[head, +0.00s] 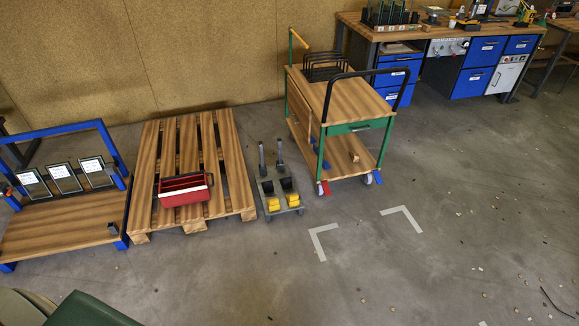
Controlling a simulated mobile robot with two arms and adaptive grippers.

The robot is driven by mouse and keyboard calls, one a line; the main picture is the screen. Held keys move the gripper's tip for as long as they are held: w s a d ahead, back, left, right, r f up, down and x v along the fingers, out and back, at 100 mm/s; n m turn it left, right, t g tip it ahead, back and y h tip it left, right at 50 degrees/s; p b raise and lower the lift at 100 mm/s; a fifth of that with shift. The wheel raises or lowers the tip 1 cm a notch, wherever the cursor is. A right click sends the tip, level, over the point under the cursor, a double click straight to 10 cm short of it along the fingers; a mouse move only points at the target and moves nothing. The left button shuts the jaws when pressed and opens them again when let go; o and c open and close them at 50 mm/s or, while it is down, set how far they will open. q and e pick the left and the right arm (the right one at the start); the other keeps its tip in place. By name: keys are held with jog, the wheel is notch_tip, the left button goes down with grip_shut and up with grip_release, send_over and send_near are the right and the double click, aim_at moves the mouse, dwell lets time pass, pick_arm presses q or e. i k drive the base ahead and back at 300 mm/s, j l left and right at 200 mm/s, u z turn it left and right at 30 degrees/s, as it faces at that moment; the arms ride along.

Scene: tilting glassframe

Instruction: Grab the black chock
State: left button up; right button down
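A low grey holder (265,180) stands on the floor between the pallet and the trolley. Two black blocks, likely the chocks, sit side by side in it: a left black chock (268,187) and a right black chock (286,184). Two yellow blocks, a left one (273,204) and a right one (292,200), sit in front of them. Two dark upright posts rise at the holder's back. Neither gripper is in view.
A wooden pallet (219,166) with a red toolbox (185,195) lies left of the holder. A green-legged wooden trolley (355,102) stands to the right. A blue-framed wooden cart (60,230) is at far left. The floor in front is mostly open, with white corner marks and small debris.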

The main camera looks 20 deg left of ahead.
aim_at(268, 186)
jog(key=u, duration=0.85)
